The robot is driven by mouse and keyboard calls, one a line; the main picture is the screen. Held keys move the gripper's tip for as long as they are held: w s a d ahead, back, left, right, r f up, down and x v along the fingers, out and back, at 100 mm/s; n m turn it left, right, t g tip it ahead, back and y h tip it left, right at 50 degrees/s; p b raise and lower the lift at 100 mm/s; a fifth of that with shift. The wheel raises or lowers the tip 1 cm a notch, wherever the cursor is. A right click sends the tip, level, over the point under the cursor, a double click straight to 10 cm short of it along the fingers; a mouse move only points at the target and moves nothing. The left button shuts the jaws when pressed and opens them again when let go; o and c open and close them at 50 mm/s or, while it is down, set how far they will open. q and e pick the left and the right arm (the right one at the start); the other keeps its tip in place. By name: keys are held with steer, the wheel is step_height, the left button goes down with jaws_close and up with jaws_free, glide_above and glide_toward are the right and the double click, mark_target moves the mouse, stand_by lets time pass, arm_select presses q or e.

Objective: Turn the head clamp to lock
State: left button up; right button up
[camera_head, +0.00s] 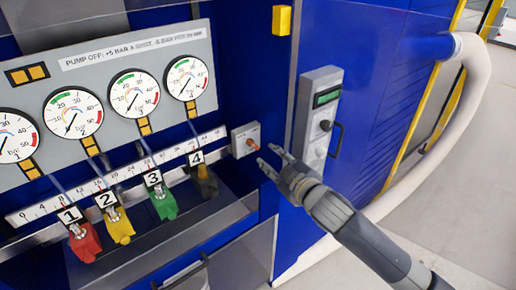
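A small grey box (239,133) is mounted on the blue machine at the right end of the numbered scale. It carries a small orange-red knob (251,144), which looks like the head clamp. Its label is too small to read, so I cannot tell its lock position. My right gripper (266,155) comes in from the lower right. Its fingers are spread, with nothing between them, and the tips are just right of and below the knob. They look close to it but apart. My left gripper is not in view.
Several pressure gauges (134,94) sit on the grey panel at left. Below are numbered clamps, including a red one (84,243) and a green one (164,203). A grey control box (318,108) with a handle stands right of the knob. A white hose (476,90) curves at far right.

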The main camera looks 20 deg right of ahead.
mark_target(255, 147)
steer(key=shift+g+h, duration=0.4)
steer(key=shift+h, duration=0.2)
steer(key=p+x, duration=0.1)
steer(key=x, duration=0.2)
steer(key=p+x, duration=0.1)
steer(key=x, duration=0.2)
steer(key=a+p+x, duration=0.1)
steer(key=x, duration=0.1)
steer(key=shift+w+a+r, duration=0.15)
steer(key=shift+w+r, duration=0.1)
steer(key=shift+w, duration=0.2)
steer(key=shift+w+f, duration=0.3)
steer(key=shift+w, duration=0.35)
jaws_close()
